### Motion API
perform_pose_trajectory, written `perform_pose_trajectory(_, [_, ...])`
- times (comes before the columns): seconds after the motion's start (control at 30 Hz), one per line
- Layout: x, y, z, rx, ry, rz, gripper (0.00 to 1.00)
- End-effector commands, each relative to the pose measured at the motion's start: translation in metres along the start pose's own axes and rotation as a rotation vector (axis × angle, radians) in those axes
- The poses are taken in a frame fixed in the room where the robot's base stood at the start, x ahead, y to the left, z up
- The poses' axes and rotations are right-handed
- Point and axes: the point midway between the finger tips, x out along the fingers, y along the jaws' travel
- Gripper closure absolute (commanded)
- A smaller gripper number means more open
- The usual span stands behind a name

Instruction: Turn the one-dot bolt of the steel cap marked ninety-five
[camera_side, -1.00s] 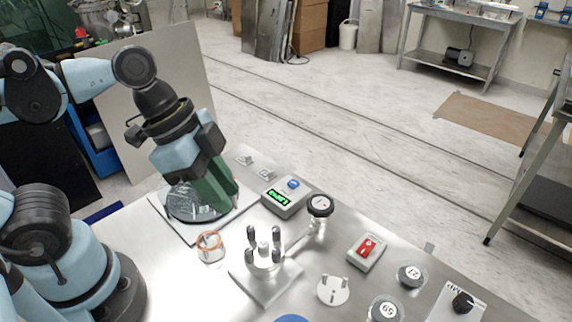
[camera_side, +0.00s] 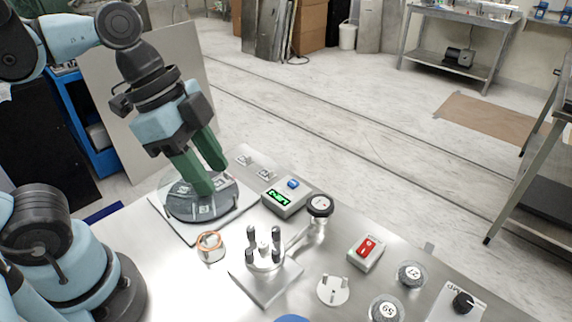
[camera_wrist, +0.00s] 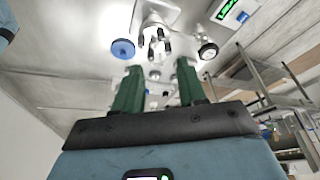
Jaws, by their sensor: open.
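My gripper (camera_side: 213,180) is open and empty, its two green fingers apart above a clear round chamber (camera_side: 188,215) on a square plate. In the wrist view, the gripper (camera_wrist: 158,65) has nothing between its fingers. A steel stand (camera_side: 263,285) with several upright dark-tipped posts (camera_side: 250,238) stands right of the chamber, and it also shows in the wrist view (camera_wrist: 152,15). Two round numbered caps lie at the lower right; one looks like 27 (camera_side: 410,273), the other like 59 or 65 (camera_side: 388,310). I cannot make out a ninety-five or any bolt dots.
A box with a green display (camera_side: 283,198), a round gauge (camera_side: 320,206), a red switch box (camera_side: 366,252) and a black knob box (camera_side: 462,302) stand on the metal table. A copper ring (camera_side: 209,241) sits near the chamber. A white pronged disc (camera_side: 333,290) lies in front.

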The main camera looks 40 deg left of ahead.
Motion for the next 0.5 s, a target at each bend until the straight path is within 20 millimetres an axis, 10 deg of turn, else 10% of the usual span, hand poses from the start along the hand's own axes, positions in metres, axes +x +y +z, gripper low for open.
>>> perform_pose_trajectory(0.5, [0.012,-0.004,-0.048,0.453,-0.334,0.099,0.59])
